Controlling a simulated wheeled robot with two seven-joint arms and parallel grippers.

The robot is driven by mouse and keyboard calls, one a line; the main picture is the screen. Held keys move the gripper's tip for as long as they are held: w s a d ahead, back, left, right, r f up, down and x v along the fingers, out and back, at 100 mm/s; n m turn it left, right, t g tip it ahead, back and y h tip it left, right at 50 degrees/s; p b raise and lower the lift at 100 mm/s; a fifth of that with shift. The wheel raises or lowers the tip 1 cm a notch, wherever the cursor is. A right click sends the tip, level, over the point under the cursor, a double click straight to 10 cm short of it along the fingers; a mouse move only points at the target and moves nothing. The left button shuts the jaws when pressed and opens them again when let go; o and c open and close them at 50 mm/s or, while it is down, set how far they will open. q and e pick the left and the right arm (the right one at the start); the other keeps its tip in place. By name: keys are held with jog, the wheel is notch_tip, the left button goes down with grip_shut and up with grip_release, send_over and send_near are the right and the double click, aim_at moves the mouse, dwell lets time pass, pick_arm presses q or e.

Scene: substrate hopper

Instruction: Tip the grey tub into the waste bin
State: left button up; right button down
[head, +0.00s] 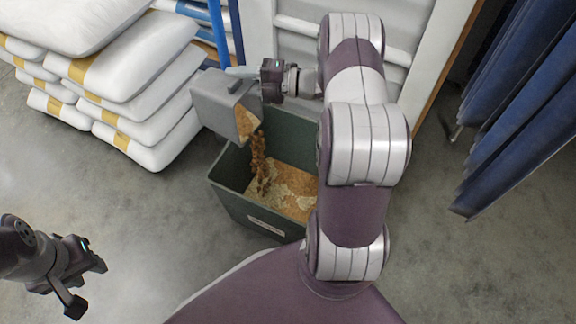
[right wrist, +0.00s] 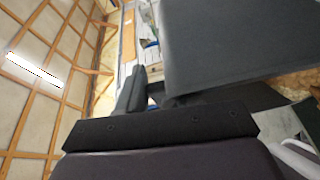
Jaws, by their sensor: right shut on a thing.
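The grey tub (head: 213,104) is tilted over the green waste bin (head: 236,201) in the head view. Brown-yellow material (head: 259,160) pours from its mouth into the bin, where more of it lies. My right gripper (head: 262,84) is shut on the tub at its upper right side. The tub also fills the upper right of the right wrist view (right wrist: 230,45), close to the fingers. My left gripper (head: 88,280) is at the lower left, empty and apart from the tub and bin, its fingers spread. My right arm hides the bin's right part.
White sacks with yellow bands (head: 120,70) are stacked at the upper left. A blue upright frame (head: 219,35) stands behind the tub. Blue hanging strips (head: 525,110) are at the right. Bare concrete floor (head: 135,215) lies between my left gripper and the bin.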

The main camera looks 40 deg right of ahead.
jog(key=shift+s+d+f+n+t+y+b, duration=0.1)
jog(key=shift+s+d+n+t+y+b, duration=0.35)
jog(key=shift+s+b, duration=0.45)
jog(key=shift+s+d+f+n+t+y+b, duration=0.1)
jog(key=shift+s+d+n+t+y+b, duration=0.15)
jog(key=shift+s+y+b, duration=0.45)
jog(key=shift+s+d+f+n+t+y+b, duration=0.1)
jog(key=shift+s+d+n+t+y+b, duration=0.3)
jog(key=shift+s+b, duration=0.65)
jog(key=shift+w, duration=0.1)
